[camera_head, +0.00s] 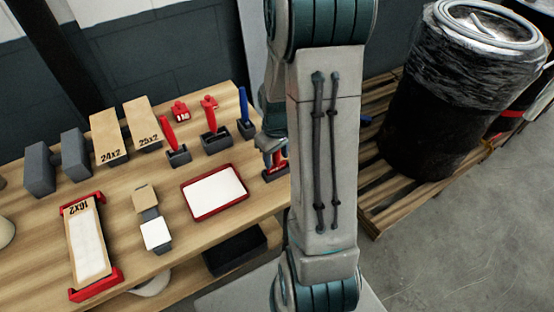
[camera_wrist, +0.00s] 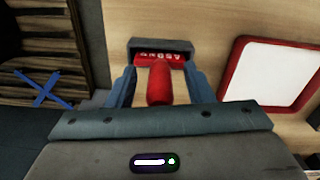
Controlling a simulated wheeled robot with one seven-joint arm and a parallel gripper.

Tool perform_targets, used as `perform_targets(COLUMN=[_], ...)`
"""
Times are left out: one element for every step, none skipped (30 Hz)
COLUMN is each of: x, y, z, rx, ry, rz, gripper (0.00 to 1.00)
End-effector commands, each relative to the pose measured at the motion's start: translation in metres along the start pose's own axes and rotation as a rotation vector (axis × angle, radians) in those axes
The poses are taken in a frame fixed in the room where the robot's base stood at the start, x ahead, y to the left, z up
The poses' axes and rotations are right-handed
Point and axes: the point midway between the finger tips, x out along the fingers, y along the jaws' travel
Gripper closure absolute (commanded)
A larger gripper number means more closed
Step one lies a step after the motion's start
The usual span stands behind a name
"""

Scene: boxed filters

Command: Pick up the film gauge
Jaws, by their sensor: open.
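A red tool with white lettering, which looks like the film gauge (camera_wrist: 159,84), sits in a dark grey holder (camera_wrist: 160,44) on the wooden table. In the wrist view its red handle stands between my two gripper fingers. My gripper (camera_wrist: 162,88) is open, with one finger on each side of the handle and what look like small gaps. In the head view the gauge (camera_head: 281,160) shows only partly at the table's right edge, with my gripper (camera_head: 268,143) at it and my arm hiding much of the area. The lettering is not clearly legible.
A red-rimmed white tray (camera_head: 186,192) lies left of the gauge. Red tools (camera_head: 209,116) and a blue tool (camera_head: 243,104) stand in holders behind. Boxed filters (camera_head: 107,137) stand further left. A wooden pallet (camera_head: 375,205) with a black wrapped drum (camera_head: 425,120) is at right.

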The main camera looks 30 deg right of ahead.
Motion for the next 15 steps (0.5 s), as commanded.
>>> perform_targets(x=[-0.0001, -0.0001, -0.0002, -0.0002, -0.0002, -0.0003, -0.0003, -0.0003, -0.0004, -0.0004, -0.0004, -0.0005, -0.0005, -0.0005, -0.0006], y=[0.0, -0.0001, -0.0001, -0.0001, -0.0001, -0.0001, -0.0001, 0.0, 0.0, 0.0, 0.0, 0.0, 0.0, 0.0, 0.0001], z=[0.0, 0.0, 0.0, 0.0, 0.0, 0.0, 0.0, 0.0, 0.0, 0.0, 0.0, 0.0, 0.0, 0.0, 0.0], rx=[0.0, 0.0, 0.0, 0.0, 0.0, 0.0, 0.0, 0.0, 0.0, 0.0, 0.0, 0.0, 0.0, 0.0, 0.001], ry=[0.0, 0.0, 0.0, 0.0, 0.0, 0.0, 0.0, 0.0, 0.0, 0.0, 0.0, 0.0, 0.0, 0.0, 0.0], rz=[0.0, 0.0, 0.0, 0.0, 0.0, 0.0, 0.0, 0.0, 0.0, 0.0, 0.0, 0.0, 0.0, 0.0, 0.0], gripper=[0.53, 0.56, 0.67, 0.75, 0.84, 0.95, 1.0, 1.0, 1.0, 1.0, 1.0, 1.0, 1.0, 1.0, 1.0])
